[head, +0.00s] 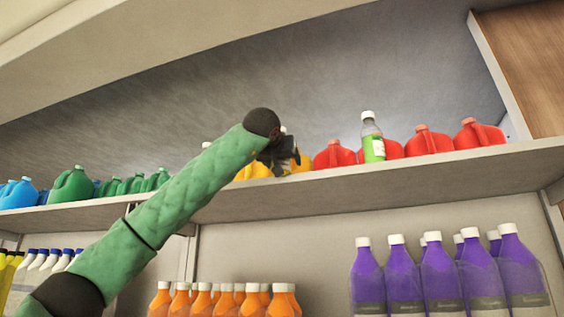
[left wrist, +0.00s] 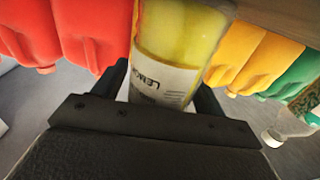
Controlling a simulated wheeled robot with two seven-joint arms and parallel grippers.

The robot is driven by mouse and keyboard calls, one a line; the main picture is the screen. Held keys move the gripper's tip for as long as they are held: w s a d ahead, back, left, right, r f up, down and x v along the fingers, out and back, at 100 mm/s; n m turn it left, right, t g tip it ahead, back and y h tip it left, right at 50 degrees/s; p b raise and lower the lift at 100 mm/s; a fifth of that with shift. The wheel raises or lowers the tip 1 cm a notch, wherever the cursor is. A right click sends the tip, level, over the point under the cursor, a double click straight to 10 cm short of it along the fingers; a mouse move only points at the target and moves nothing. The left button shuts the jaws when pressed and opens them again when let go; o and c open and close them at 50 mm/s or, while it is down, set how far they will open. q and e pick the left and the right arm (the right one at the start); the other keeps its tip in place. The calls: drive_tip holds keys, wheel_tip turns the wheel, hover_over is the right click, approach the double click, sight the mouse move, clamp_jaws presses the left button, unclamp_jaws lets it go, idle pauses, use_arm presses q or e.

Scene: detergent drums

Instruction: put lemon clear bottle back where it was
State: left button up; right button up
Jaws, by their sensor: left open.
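The lemon clear bottle (left wrist: 178,45) fills the middle of the left wrist view, with yellow contents and a white label reading "LEMO". That view is upside down. My left gripper (left wrist: 163,92) is open, with a dark finger on each side of the bottle; I cannot tell whether they touch it. In the head view, my left gripper (head: 281,156) is at the upper shelf's front edge, between yellow and red jugs. It hides most of the bottle there; only a pale cap (head: 284,130) shows above it. My right gripper is not in view.
The upper shelf (head: 400,174) holds red jugs (head: 429,141), yellow jugs (head: 254,171), green jugs (head: 72,186) and a clear bottle with green contents (head: 372,138). Another clear bottle (left wrist: 278,134) shows in the left wrist view. Purple bottles (head: 440,276) and orange bottles (head: 225,303) stand below.

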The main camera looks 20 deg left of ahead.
use_arm(q)
drive_tip(key=shift+r, duration=0.15)
drive_tip(key=shift+s, duration=0.15)
drive_tip(key=s+b, duration=0.3)
drive_tip(key=s, duration=0.8)
drive_tip(key=shift+s+d, duration=0.3)
drive_tip(key=shift+s, duration=0.1)
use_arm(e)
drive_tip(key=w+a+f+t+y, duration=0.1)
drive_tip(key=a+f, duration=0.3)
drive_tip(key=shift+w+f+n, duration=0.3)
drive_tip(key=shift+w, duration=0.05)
